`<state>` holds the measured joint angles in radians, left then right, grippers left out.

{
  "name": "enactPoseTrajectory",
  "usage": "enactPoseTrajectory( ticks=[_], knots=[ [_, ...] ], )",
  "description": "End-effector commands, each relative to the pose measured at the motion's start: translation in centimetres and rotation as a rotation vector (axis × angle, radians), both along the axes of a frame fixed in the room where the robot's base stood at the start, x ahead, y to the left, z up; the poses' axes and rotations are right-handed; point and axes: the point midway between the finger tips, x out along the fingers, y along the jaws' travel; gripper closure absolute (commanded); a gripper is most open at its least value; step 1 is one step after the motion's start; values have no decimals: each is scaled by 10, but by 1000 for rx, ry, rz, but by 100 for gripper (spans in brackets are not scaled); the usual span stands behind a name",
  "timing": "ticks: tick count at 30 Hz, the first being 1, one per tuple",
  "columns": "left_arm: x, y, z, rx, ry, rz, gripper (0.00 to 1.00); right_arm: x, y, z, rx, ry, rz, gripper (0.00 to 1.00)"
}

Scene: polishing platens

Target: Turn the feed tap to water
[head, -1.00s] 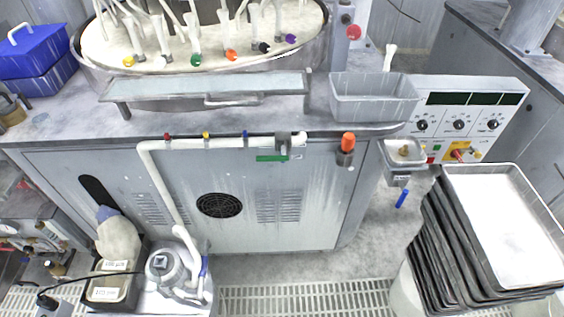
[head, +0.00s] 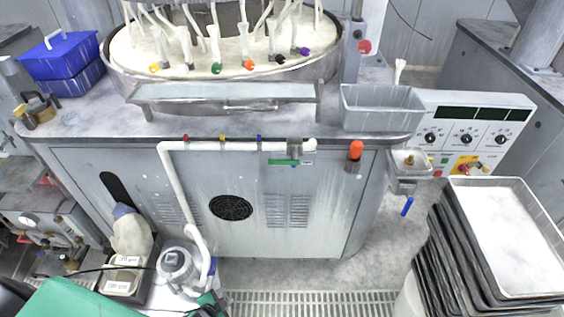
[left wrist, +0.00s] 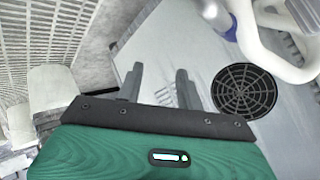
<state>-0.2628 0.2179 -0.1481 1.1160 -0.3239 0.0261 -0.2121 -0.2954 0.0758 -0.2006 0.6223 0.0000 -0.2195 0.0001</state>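A white pipe (head: 225,146) runs along the front edge of the bench, with small red (head: 185,138), yellow (head: 222,138) and blue (head: 259,138) marks. A grey tap block (head: 295,147) sits near its right end, above a green bar (head: 284,162); this looks like the feed tap. Its exact setting is too small to read. The green shell of my left gripper (head: 85,300) shows at the lower left of the head view, well below and left of the tap. In the left wrist view its two fingers (left wrist: 158,88) stand apart with nothing between them. My right gripper is not in view.
A small basin (head: 410,162) with a blue lever (head: 407,206) hangs right of the cabinet. Stacked trays (head: 495,235) stand at the right. A pump (head: 174,263) and white hose are at lower left. The round vent (head: 231,208) also shows in the wrist view (left wrist: 244,92).

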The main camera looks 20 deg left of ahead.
Motion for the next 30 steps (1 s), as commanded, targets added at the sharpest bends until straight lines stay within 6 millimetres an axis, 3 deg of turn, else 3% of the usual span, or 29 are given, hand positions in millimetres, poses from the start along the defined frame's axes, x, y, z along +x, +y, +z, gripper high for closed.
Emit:
enactPoseTrajectory(
  ticks=[1,5,6,9,12,15,18,20,25,30],
  knots=[
    [29,3,34,41,-89,-56,63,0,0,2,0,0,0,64],
    [97,2,138,185,-354,-232,63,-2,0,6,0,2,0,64],
    [114,-2,174,240,-441,-291,63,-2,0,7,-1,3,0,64],
    [142,-14,261,377,-645,-424,63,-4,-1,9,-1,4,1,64],
    [154,-28,334,505,-816,-532,63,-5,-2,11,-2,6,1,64],
    [155,-41,386,605,-940,-610,63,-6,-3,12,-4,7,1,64],
    [153,-50,416,667,-1014,-654,63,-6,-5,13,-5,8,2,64],
    [153,-53,425,687,-1035,-667,63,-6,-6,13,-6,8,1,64],
    [161,-59,432,697,-1047,-673,63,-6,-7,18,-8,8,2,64],
    [184,-72,437,695,-1046,-671,63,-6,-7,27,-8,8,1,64]
  ],
)
